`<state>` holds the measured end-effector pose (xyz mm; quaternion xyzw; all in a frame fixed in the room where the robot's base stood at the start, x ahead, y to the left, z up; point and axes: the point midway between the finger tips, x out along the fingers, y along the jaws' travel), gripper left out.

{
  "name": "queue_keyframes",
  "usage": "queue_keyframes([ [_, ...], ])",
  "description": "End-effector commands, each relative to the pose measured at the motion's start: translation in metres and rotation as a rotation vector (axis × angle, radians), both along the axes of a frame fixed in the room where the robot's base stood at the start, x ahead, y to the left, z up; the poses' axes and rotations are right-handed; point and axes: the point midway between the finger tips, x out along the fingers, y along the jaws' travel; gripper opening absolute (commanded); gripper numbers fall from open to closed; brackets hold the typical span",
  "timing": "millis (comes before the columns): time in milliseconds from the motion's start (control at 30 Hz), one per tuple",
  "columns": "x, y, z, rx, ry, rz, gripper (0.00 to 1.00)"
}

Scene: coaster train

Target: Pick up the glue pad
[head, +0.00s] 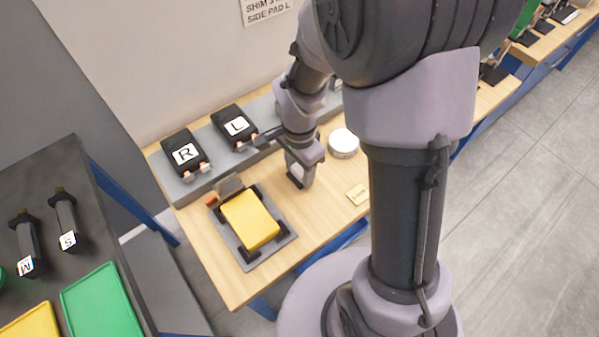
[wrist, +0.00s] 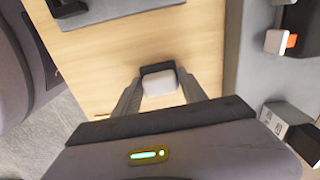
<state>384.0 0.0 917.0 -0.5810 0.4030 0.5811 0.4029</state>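A small block with a pale face and a dark back edge (wrist: 160,84) shows between my fingertips in the wrist view. It may be the glue pad; I see no label naming it. My gripper (wrist: 159,76) has one finger close along each side of it. Contact on both sides, and whether the block rests on the table or is raised, are unclear. In the head view my gripper (head: 298,178) points down over the wooden table (head: 318,210), right of a yellow block (head: 250,219) in a dark fixture. The block between my fingers is hard to make out there.
A white round tin (head: 343,142) and a small yellow card (head: 357,194) lie to the right. Black units marked R (head: 185,153) and L (head: 237,125) sit on a grey shelf behind. A dark bench with green (head: 103,305) and yellow trays stands at left.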

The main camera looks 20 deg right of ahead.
Motion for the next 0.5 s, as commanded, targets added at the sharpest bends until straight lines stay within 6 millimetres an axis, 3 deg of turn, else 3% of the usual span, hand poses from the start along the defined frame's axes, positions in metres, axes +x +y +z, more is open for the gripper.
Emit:
queue_keyframes([
  [67, 0.0, 0.0, 0.0, 0.0, 0.0, 0.0, 0.07],
  [333, 0.0, 0.0, 0.003, 0.0, -0.001, 0.0, 0.06],
  [500, 0.001, 0.0, 0.022, 0.0, -0.002, -0.001, 0.06],
])
